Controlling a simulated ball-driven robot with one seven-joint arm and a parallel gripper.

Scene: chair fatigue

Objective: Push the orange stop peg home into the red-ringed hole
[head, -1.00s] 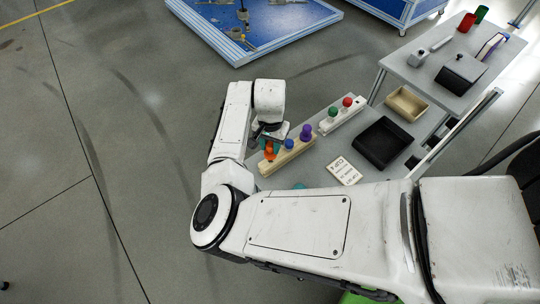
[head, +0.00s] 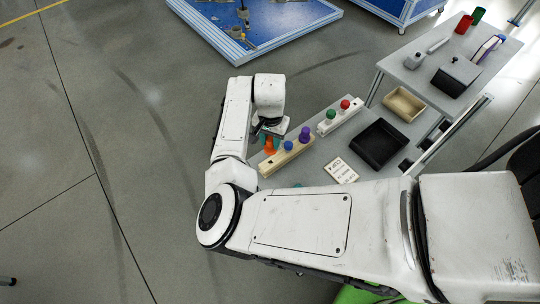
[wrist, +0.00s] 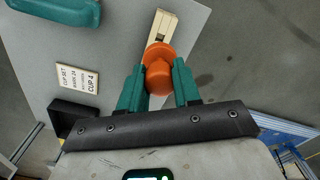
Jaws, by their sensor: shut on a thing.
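My gripper (wrist: 159,88) has its two teal fingers on either side of the orange stop peg (wrist: 157,56) and is shut on it. The peg has a wide round head and a rounded lower part in the wrist view. In the head view the orange peg (head: 270,145) is at the left end of a pale wooden block (head: 272,165), below my gripper (head: 268,138). I cannot tell how deep it sits in the block. The wooden block also shows beyond the peg in the wrist view (wrist: 165,20). No red-ringed hole is visible; the peg and fingers may hide it.
A white block (head: 340,117) with green and red knobs, a black tray (head: 364,158) and a label card (head: 341,171) are on the grey table. A teal object (wrist: 55,10) lies at the wrist view's top left.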

